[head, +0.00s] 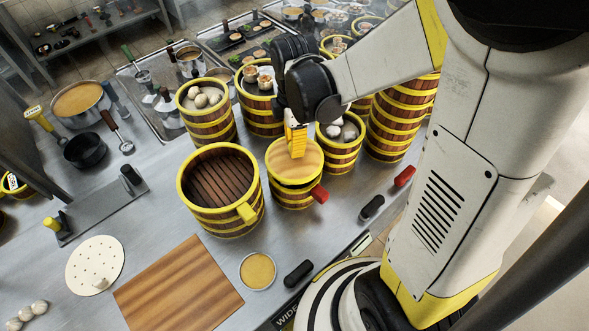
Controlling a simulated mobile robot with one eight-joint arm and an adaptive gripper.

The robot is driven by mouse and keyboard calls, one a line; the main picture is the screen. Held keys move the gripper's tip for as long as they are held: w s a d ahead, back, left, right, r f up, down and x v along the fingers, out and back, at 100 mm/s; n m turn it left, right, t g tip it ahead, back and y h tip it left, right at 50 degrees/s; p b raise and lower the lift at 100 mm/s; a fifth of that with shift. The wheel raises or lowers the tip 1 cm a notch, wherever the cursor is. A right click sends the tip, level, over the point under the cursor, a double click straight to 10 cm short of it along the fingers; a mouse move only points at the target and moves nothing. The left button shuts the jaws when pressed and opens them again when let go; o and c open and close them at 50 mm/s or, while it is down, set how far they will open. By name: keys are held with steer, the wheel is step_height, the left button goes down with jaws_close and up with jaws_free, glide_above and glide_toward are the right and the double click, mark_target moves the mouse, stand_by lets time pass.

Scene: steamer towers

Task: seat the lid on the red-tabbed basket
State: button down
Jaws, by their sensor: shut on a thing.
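The red-tabbed basket (290,197) stands on the steel counter, a short wooden drum with yellow bands. Its red tab (320,193) points to the lower right. The round light-wood lid (281,162) is over the basket's mouth, looking roughly level and covering the inside. I cannot tell whether it rests fully on the rim or sits slightly above it. My gripper (297,151) points down from above, its yellow fingers shut at the middle of the lid. The fingers hide the part they grip.
An open, empty basket with a yellow tab (190,202) stands close on the left. Filled baskets (340,153) stand close behind and right. A cutting board (178,287), a perforated white disc (94,258) and a small round dish (258,271) lie in front.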

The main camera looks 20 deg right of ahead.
steer(key=shift+f+b, duration=1)
steer(key=shift+f, duration=0.3)
steer(key=shift+f+b, duration=0.65)
steer(key=shift+f, duration=0.05)
stand_by(0.4)
steer(key=c, duration=1.2)
jaws_free()
steer(key=shift+c, duration=0.2)
steer(key=shift+r, duration=0.15)
step_height(320, 180, up, 12)
steer(key=shift+f, duration=0.1)
